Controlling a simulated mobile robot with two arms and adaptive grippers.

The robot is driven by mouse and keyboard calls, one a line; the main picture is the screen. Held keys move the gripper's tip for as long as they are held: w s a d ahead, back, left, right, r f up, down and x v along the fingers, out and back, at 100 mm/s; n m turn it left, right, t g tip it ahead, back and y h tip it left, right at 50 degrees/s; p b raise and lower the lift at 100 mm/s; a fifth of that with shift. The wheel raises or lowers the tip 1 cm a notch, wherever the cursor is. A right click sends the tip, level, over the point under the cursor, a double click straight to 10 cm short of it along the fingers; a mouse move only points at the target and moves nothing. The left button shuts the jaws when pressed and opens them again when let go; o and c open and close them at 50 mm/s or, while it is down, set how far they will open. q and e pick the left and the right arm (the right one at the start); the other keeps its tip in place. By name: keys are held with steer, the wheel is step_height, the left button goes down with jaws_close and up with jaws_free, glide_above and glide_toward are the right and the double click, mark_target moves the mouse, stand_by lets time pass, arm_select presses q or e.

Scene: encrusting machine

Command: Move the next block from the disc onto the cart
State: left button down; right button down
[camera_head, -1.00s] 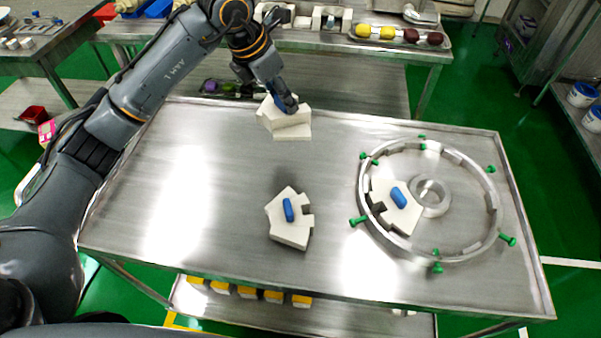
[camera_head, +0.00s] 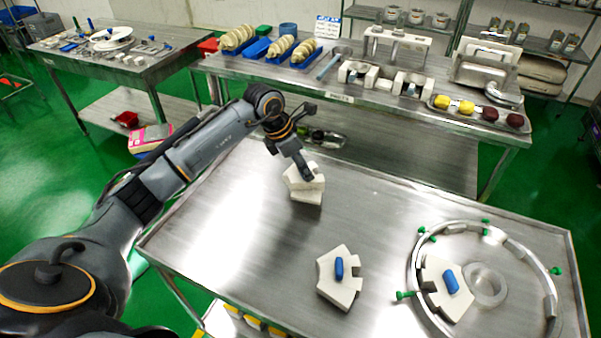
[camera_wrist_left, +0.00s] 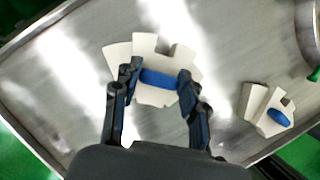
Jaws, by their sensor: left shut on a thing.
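My left gripper (camera_head: 303,172) is shut on the blue handle of a white block (camera_head: 314,185) over the far part of the steel cart top (camera_head: 240,235). In the left wrist view the gripper's fingers (camera_wrist_left: 158,82) clasp the blue handle from both sides of the notched white block (camera_wrist_left: 148,46). White shows at two levels there; I cannot tell whether the block rests on another piece. A second white block (camera_head: 328,287) with a blue handle lies nearer on the cart. The disc's metal ring (camera_head: 416,262) stands at the right, with one blue-handled block (camera_head: 433,271) inside. My right gripper is not in view.
Green-headed screws (camera_head: 404,295) stick out around the ring. A steel bench (camera_head: 350,92) with blue trays (camera_head: 303,57) and a tray of coloured pieces (camera_head: 466,107) stands behind the cart. The cart's left surface is clear.

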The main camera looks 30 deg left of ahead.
mark_target(299, 174)
arm_select(q)
steer(key=f, duration=0.1)
steer(key=f+p, duration=0.1)
steer(key=f, duration=0.1)
steer(key=shift+a+p, duration=0.25)
steer(key=shift+p, duration=0.15)
steer(key=shift+f, duration=0.3)
steer(key=shift+f, duration=0.15)
steer(key=c, duration=0.7)
jaws_free()
steer(key=shift+c, duration=0.2)
